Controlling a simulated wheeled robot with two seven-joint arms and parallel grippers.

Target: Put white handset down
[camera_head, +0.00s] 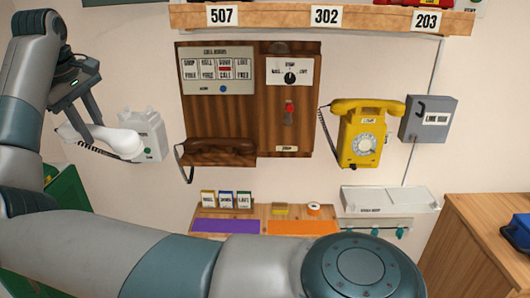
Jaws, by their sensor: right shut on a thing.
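The white handset (118,143) is at the left of the head view, tilted slightly down to the right, with a dark coiled cord below it. My right gripper (84,122) is shut on the handset near its left part and holds it from above. The white phone base (152,134) is on the wall just right of the handset, whose right end overlaps its lower left side in the picture. I cannot tell whether they touch. My right arm crosses the bottom of the view. My left gripper is not in view.
A wooden wall panel (222,120) carries a dark brown handset (218,152). A yellow dial phone (362,132) and a grey box (428,119) hang right of it. A shelf (284,211) is below. A green thing (68,192) stands lower left, a wooden cabinet (480,225) lower right.

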